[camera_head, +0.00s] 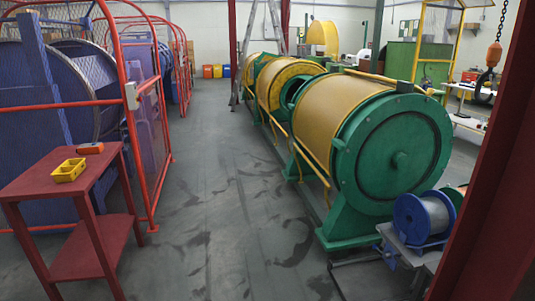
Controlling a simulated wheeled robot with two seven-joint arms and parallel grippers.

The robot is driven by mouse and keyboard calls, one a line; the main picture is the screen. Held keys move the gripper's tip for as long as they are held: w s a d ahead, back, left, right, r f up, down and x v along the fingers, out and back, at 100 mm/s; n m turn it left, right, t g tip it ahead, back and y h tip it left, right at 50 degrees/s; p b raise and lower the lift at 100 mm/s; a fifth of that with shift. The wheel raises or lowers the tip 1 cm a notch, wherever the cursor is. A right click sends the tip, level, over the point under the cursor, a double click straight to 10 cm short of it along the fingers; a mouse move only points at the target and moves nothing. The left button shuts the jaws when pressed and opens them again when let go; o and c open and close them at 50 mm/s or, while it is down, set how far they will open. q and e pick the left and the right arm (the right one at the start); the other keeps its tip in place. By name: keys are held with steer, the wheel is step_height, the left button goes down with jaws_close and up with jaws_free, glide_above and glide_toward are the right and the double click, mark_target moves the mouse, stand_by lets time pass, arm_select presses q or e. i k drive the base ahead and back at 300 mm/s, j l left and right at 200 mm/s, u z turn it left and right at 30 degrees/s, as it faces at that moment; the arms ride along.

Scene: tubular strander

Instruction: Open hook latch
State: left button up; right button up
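A dark crane hook (484,78) hangs at the upper right below an orange hook block (494,54) on a chain. It is small here, and I cannot make out a latch on it. A small pale fitting (131,96) sits on the post of the red mesh fence (122,60) at the left. I cannot tell whether it is a hook latch or whether it is open. Neither of my grippers is in view.
The green and yellow strander (335,112) fills the right middle. A blue spool (422,215) stands front right. The grey floor (215,190) between is clear.

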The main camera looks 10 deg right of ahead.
mark_target(493, 85)
steer(key=i+z, duration=0.35)
steer(key=z, duration=0.15)
steer(key=i+j+z, duration=0.15)
steer(key=i+z, duration=0.15)
steer(key=z, duration=0.2)
steer(key=i+j+z, duration=0.3)
steer(key=z, duration=0.7)
steer(key=i+j, duration=1)
steer(key=k+j+u, duration=0.05)
steer(key=j, duration=0.05)
